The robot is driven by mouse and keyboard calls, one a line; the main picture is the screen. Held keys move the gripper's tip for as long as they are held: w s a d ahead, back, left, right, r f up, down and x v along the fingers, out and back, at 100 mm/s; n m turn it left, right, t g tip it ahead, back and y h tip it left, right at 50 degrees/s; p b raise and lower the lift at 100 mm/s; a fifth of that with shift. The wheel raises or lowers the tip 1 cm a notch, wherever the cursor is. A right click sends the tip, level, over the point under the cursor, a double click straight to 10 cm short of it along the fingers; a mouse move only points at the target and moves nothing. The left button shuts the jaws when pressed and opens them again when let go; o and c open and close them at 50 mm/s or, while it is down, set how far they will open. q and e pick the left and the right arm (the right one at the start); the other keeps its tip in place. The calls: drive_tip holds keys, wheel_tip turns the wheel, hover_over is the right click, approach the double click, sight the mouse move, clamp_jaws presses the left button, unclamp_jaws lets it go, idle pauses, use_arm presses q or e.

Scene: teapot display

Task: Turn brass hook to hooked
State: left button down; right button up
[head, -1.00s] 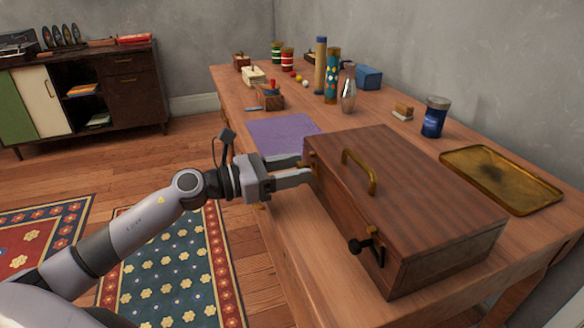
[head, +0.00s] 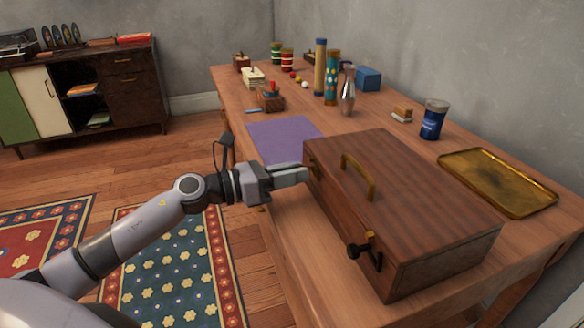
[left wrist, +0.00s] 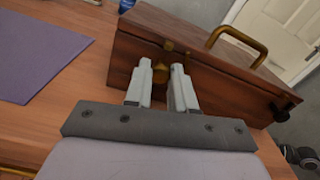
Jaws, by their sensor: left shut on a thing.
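A brown wooden case (head: 420,190) with a brass handle (head: 358,178) lies closed on the table. My left gripper (head: 305,174) is at the left end of its front face. In the left wrist view, the fingers (left wrist: 160,72) are shut on a small brass piece, the brass hook (left wrist: 160,74), below a brass fitting (left wrist: 168,46) at the lid's edge. The fingers hide part of the hook, so its exact angle is hard to tell. My right gripper is out of view.
A purple mat (head: 283,138) lies left of the case and a brass tray (head: 497,210) behind it. A blue jar (head: 432,120), a metallic vase (head: 347,92) and several small things stand farther back. The floor left of the table is open.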

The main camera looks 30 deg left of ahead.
use_arm(q)
drive_tip(key=n+p, duration=0.2)
drive_tip(key=shift+r+n, duration=0.2)
drive_tip(key=shift+n, duration=0.2)
drive_tip(key=shift+n+p, duration=0.35)
drive_tip(key=shift+n, duration=0.15)
drive_tip(key=n+p, duration=0.2)
drive_tip(key=n, duration=0.1)
drive_tip(key=shift+p, duration=0.3)
drive_tip(key=shift+f+n+p, duration=0.15)
drive_tip(key=shift+n+p, duration=0.95)
drive_tip(key=shift+n, duration=0.7)
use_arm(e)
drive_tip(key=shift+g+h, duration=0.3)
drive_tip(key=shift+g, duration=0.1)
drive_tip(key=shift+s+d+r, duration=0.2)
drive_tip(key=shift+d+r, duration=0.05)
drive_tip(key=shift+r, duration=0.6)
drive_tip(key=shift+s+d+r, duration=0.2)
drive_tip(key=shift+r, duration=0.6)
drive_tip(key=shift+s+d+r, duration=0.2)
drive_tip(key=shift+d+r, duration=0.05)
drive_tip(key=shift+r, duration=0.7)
use_arm(q)
drive_tip(key=c, duration=1)
unclamp_jaws()
drive_tip(key=shift+o, duration=0.2)
